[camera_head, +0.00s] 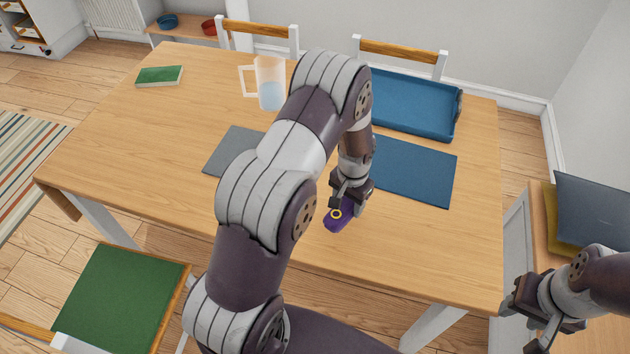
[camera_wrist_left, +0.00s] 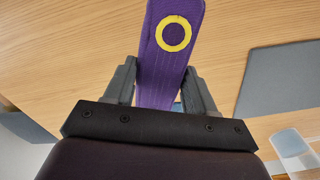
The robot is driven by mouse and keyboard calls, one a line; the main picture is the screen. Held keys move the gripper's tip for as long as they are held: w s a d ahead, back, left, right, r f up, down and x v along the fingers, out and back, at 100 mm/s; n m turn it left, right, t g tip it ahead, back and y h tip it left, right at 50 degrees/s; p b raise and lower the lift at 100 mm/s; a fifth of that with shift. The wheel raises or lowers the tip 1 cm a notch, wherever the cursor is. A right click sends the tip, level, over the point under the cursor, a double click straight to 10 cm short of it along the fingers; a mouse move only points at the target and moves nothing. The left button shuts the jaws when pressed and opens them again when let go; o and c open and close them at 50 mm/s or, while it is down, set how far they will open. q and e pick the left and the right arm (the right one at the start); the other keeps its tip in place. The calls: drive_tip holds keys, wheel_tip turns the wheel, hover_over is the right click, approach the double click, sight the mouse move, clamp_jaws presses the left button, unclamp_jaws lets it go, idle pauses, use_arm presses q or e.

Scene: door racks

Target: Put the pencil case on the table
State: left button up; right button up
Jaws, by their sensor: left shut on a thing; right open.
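The pencil case (camera_head: 339,221) is purple with a yellow ring on it. My left gripper (camera_head: 350,201) is shut on it over the front part of the wooden table (camera_head: 400,255). In the left wrist view the pencil case (camera_wrist_left: 172,50) sticks out between the two fingers of my left gripper (camera_wrist_left: 160,85). I cannot tell whether the case touches the table top. My right gripper (camera_head: 535,325) is open and empty at the lower right, off the table's right side.
A blue mat (camera_head: 425,175), a grey mat (camera_head: 228,150), a blue tray (camera_head: 415,105), a clear jug (camera_head: 268,85) and a green book (camera_head: 160,76) are on the table. Chairs stand around it. The table's front and left parts are clear.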

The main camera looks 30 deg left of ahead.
use_arm(q)
drive_tip(key=shift+s+a+f, duration=0.25)
drive_tip(key=shift+s+a, duration=0.2)
drive_tip(key=shift+a, duration=0.2)
drive_tip(key=shift+s+a+f, duration=0.25)
drive_tip(key=shift+s+a, duration=0.15)
drive_tip(key=shift+a, duration=0.2)
drive_tip(key=a+f, duration=0.1)
drive_tip(key=a+f+p, duration=0.1)
drive_tip(key=shift+s+a+f, duration=0.2)
drive_tip(key=shift+s+a, duration=0.05)
drive_tip(key=shift+a, duration=0.05)
wheel_tip(320, 180, down, 4)
drive_tip(key=shift+s+r+p, duration=0.15)
drive_tip(key=shift+p, duration=0.25)
drive_tip(key=shift+f, duration=0.25)
drive_tip(key=shift+a, duration=0.1)
use_arm(e)
wheel_tip(320, 180, up, 2)
drive_tip(key=shift+w+a+r, duration=0.1)
drive_tip(key=shift+w, duration=0.05)
use_arm(q)
drive_tip(key=shift+f, duration=0.15)
drive_tip(key=o, duration=1.1)
